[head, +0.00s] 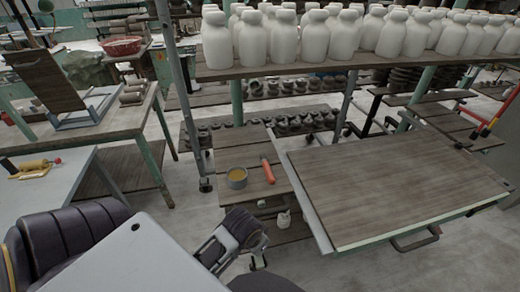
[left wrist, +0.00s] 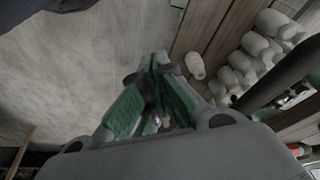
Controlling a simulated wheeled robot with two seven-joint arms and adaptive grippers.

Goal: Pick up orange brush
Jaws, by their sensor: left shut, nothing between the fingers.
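An orange brush (head: 267,171) lies on a low wooden plank surface (head: 240,142) near the middle of the head view. It is just right of a grey cup (head: 237,183) with yellowish contents. My left gripper (left wrist: 153,64) shows its green fingers in the left wrist view; they are shut and empty over bare grey floor and planks. I cannot make out its fingertips in the head view, or how far they are from the brush. A small orange patch (left wrist: 298,150) shows at the right edge of the left wrist view; I cannot tell what it is. My right gripper is not seen.
A wide wooden tabletop (head: 395,190) stands right of the brush. White bottles (head: 285,37) crowd the shelf (head: 330,66) behind, and dark pots (head: 285,124) line lower boards. A grey table (head: 35,215) holds a yellow roller (head: 34,165) at left. Open floor lies between.

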